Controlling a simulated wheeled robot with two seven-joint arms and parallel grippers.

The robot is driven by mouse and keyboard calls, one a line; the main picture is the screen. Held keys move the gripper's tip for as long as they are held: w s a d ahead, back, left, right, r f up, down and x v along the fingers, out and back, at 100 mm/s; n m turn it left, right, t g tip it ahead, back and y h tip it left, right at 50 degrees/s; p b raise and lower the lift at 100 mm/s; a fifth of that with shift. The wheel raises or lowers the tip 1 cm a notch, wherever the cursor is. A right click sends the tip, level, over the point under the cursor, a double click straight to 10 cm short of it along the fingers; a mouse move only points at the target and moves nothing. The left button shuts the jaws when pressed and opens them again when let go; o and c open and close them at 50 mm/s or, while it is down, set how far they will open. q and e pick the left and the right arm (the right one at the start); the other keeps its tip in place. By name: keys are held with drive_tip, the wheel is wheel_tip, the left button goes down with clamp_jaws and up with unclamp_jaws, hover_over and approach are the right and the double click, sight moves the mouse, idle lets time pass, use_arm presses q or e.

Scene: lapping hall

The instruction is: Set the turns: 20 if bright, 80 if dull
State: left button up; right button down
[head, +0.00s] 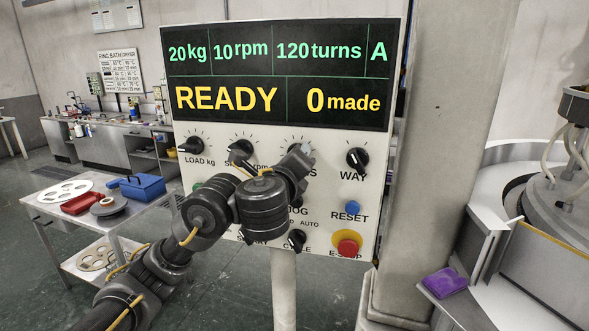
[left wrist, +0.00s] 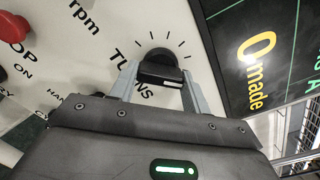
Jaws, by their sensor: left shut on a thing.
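The control panel's display (head: 280,75) reads 20 kg, 10 rpm, 120 turns and A, with READY and 0 made below. My left gripper (head: 301,155) is at the TURNS knob, whose label is partly hidden by my arm. In the left wrist view the black TURNS knob (left wrist: 160,55) sits between the two grey fingers of my left gripper (left wrist: 160,77), which is shut on it. I see no piece whose surface I can call bright or dull. My right gripper is not in view.
The LOAD knob (head: 191,146), speed knob (head: 240,150) and WAY knob (head: 358,159) share the row. Below are the blue RESET button (head: 352,208) and red E-STOP (head: 348,243). A side table (head: 60,208) stands left; a machine with a purple cloth (head: 445,281) stands right.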

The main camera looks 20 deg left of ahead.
use_arm(q)
drive_tip(key=n+b, duration=0.7)
drive_tip(key=n, duration=0.3)
drive_tip(key=shift+f, duration=0.1)
drive_tip(key=shift+n+b, duration=0.35)
drive_tip(key=shift+n, duration=0.25)
drive_tip(key=shift+c, duration=0.2)
drive_tip(key=o, duration=1)
drive_tip(key=shift+s+d, duration=0.1)
